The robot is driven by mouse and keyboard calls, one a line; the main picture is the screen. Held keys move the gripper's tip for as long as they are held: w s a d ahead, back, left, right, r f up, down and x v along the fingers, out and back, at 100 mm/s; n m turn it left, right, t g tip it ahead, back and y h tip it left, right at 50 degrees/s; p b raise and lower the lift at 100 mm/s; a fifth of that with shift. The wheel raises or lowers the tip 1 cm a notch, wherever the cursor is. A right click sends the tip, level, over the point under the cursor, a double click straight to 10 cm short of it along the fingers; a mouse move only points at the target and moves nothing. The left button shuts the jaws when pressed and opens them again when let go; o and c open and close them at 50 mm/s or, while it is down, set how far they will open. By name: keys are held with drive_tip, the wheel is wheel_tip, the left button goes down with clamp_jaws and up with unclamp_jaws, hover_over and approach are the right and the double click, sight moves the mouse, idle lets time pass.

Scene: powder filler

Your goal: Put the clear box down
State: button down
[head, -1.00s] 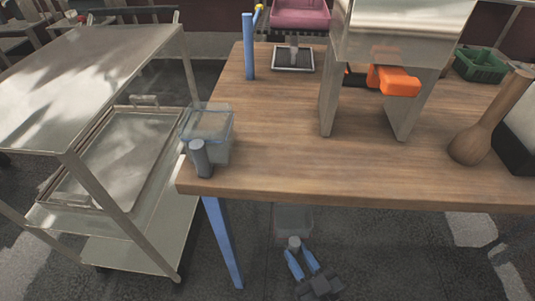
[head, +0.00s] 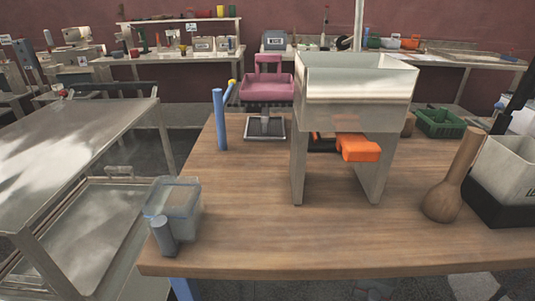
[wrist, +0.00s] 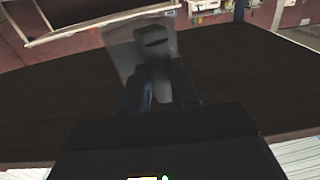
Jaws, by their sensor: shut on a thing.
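My gripper (wrist: 160,95) is shut on the grey knob-like handle (wrist: 158,68) of a clear box (wrist: 128,48) in the wrist view. The box shows as a pale, see-through shape beyond the fingers, and the gripper body hides part of the view below. I cannot tell whether this box touches anything.
A metal hopper (head: 355,90) on two legs stands mid-table, with an orange part (head: 358,148) beneath it. A wooden pestle-like piece (head: 452,180) and a white bin (head: 505,172) are at right. A metal cart (head: 75,140) stands left. The front middle of the table is bare.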

drive_tip(key=shift+w+a+r, duration=0.1)
drive_tip(key=shift+a, duration=0.8)
drive_tip(key=shift+w+a+r, duration=0.1)
drive_tip(key=shift+a, duration=0.75)
